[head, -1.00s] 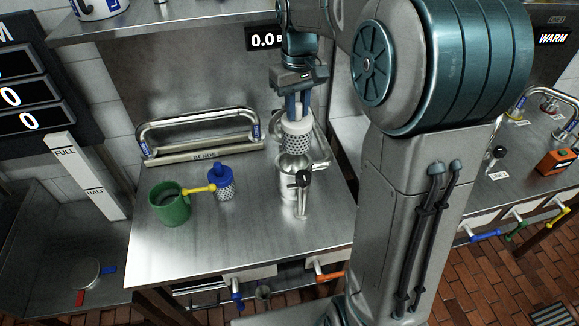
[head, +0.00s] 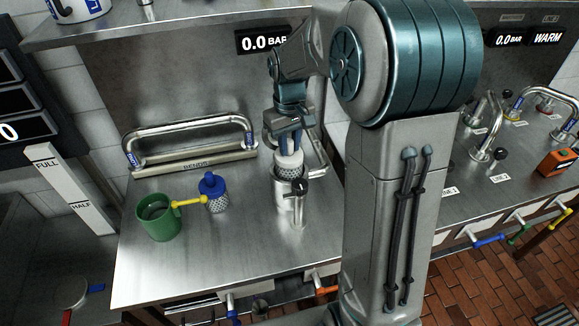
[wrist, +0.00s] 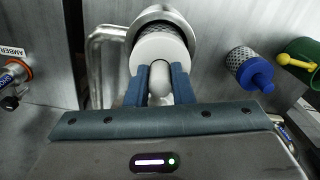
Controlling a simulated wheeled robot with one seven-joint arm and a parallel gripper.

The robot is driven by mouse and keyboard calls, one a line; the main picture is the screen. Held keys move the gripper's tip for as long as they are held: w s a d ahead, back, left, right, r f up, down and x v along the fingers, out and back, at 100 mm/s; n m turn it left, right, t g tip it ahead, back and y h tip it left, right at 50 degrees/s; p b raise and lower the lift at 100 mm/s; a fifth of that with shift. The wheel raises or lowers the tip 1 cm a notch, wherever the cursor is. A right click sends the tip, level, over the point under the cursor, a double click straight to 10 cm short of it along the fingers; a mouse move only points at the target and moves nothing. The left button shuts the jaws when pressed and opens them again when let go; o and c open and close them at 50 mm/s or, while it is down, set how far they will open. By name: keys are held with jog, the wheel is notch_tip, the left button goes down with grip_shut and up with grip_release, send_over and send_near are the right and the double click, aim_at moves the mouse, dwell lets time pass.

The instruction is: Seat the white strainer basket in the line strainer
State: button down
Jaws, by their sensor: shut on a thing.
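The white strainer basket (head: 289,162) has a white top and a perforated metal body. My gripper (head: 284,143) is shut on its knob and points down. The basket's lower part is inside the mouth of the steel line strainer (head: 286,196), with its upper part still above the rim in the head view. In the wrist view the white basket (wrist: 158,50) sits within the strainer's round rim (wrist: 165,14), and my gripper's fingers (wrist: 159,84) flank its knob. How deep its bottom reaches is hidden.
A blue-topped basket (head: 213,193) and a green mug (head: 158,217) with a yellow handle stand left on the steel bench. A bent pipe (head: 190,132) runs behind them. A pipe stands close behind the strainer. The bench front left is clear.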

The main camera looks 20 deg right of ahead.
aim_at(289, 159)
jog(key=shift+f+p, duration=0.3)
jog(key=shift+f, duration=2.45)
jog(key=shift+f, duration=0.25)
jog(key=c, duration=1.3)
grip_release()
jog(key=shift+r, duration=0.1)
jog(key=shift+o, duration=0.2)
jog(key=shift+r, duration=0.1)
